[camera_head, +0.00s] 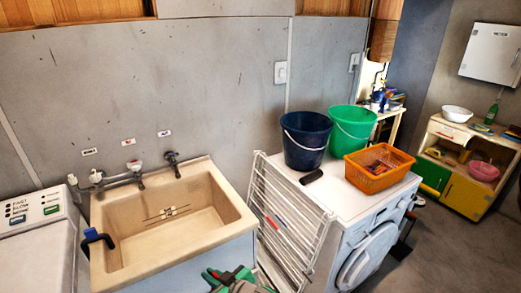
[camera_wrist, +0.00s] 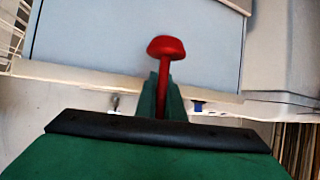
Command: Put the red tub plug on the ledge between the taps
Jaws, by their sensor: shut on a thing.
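The red tub plug (camera_wrist: 166,50) has a rounded head and a thin stem. My gripper (camera_wrist: 161,95) is shut on its stem, between two green fingers, with the head sticking out beyond the fingertips. In the head view my gripper (camera_head: 235,276) is at the bottom edge, in front of the beige laundry tub (camera_head: 235,212) and well away from its back ledge (camera_head: 155,180). Taps stand along that ledge: a left one (camera_head: 97,177), a white-topped middle one (camera_head: 135,170) and a dark right one (camera_head: 173,161).
A folded white drying rack (camera_head: 285,215) stands right of the tub, against a washer (camera_head: 345,205) carrying a blue bucket (camera_head: 305,143), a green bucket (camera_head: 350,128) and an orange basket (camera_head: 375,180). A blue-handled thing (camera_head: 95,238) hangs on the tub's left rim. Another washer (camera_head: 35,240) is at left.

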